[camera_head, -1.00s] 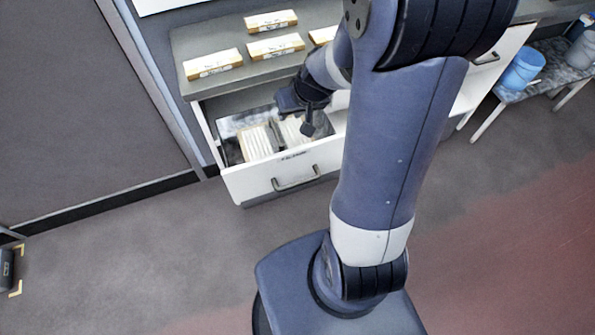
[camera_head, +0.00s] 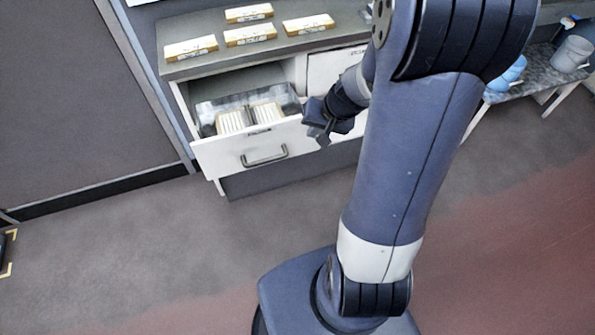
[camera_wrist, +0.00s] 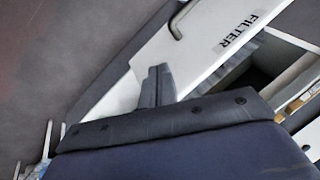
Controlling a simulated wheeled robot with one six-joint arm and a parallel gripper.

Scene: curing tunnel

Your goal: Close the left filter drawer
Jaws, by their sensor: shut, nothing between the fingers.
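The left filter drawer (camera_head: 226,155) stands pulled out from the grey-topped cabinet, with several white filters (camera_head: 250,117) inside it. Its front has a dark bar handle (camera_head: 264,157). My gripper (camera_head: 323,135) is just right of the drawer front, near its upper right corner, with its fingers together and nothing in them. In the wrist view the shut fingers (camera_wrist: 157,84) are beside the white front (camera_wrist: 205,38), which bears the word FILTER and the handle (camera_wrist: 177,22). I cannot tell whether the fingers touch the front.
Several boxes (camera_head: 250,34) lie on the cabinet top (camera_head: 205,70). A second drawer front (camera_head: 330,65) to the right is partly hidden by my arm. A low table (camera_head: 535,75) with blue and grey buckets stands at the far right. The floor before the drawer is clear.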

